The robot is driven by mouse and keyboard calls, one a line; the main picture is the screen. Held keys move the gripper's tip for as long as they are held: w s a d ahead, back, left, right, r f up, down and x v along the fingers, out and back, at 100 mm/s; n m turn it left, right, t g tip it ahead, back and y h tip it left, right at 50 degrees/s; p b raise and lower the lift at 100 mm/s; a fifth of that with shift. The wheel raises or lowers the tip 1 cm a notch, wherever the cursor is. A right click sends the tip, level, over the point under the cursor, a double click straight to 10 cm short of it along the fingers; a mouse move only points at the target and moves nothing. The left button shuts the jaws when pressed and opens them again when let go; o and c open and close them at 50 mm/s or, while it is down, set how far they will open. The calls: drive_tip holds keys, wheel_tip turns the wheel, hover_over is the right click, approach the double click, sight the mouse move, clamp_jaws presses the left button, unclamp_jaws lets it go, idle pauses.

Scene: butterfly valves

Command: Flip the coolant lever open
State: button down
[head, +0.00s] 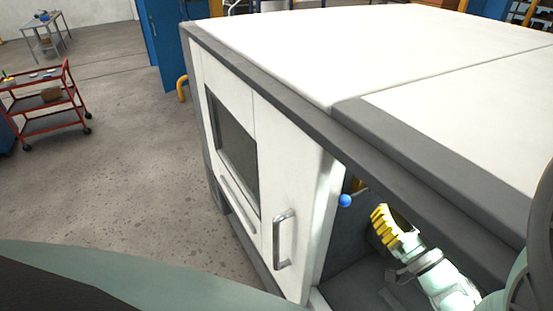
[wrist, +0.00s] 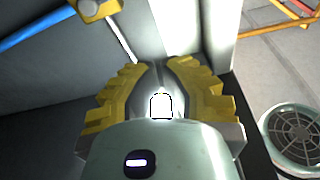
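A blue ball-shaped end (head: 345,201) shows at the edge of the machine's opening in the head view, with a bit of yellow behind it. In the wrist view a blue bar (wrist: 35,35) runs along the upper left, and a yellow block with a round grey part (wrist: 95,8) is cut off by the top edge. These look like parts of the coolant lever; how they join is hidden. My gripper (head: 380,222) is inside the opening, right of and below the blue end, apart from it.
The white machine (head: 300,45) has a dark-edged top above my arm. Its door, with a metal handle (head: 283,240), stands left of the opening. A pale upright panel (wrist: 205,30) is close ahead of the fingers. A red cart (head: 50,100) stands far left on open floor.

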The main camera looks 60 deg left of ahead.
wheel_tip(320, 180, up, 2)
hover_over(352, 198)
drive_tip(key=shift+r, duration=0.1)
wheel_tip(352, 198, down, 3)
drive_tip(key=shift+s+d+r+b, duration=0.1)
drive_tip(key=shift+s+d+b, duration=0.05)
drive_tip(key=shift+b, duration=1.1)
drive_tip(key=shift+s+d+f+b, duration=0.1)
drive_tip(key=shift+s+f+b, duration=0.05)
drive_tip(key=shift+f+b, duration=0.45)
drive_tip(key=shift+f, duration=0.1)
drive_tip(key=shift+f+b, duration=0.15)
drive_tip(key=shift+b, duration=0.25)
drive_tip(key=shift+s+n, duration=0.15)
drive_tip(key=shift+n, duration=0.25)
